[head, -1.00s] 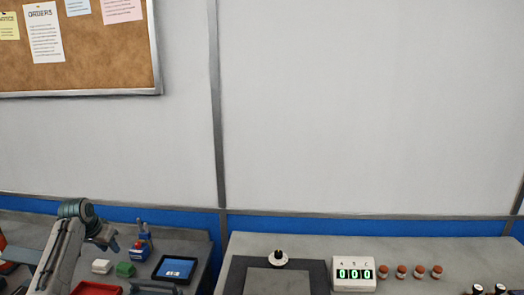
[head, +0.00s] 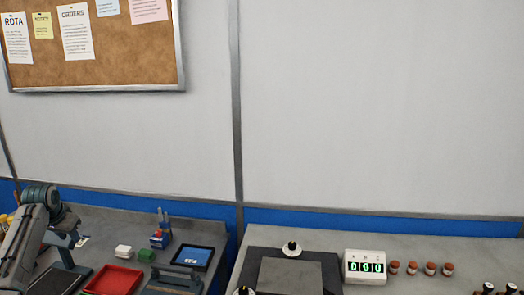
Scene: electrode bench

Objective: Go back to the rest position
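My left arm comes in from the lower left of the head view. Its wrist is bent over, and my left gripper (head: 68,217) hangs above the left bench. It is small and dark there, and I cannot make out whether its fingers are apart or together. I see nothing clearly held in it. My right arm and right gripper are out of the view.
The right bench holds a dark-framed plate (head: 290,276), a digit display (head: 366,267) and several brown-capped jars (head: 430,268). A gap separates the benches.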

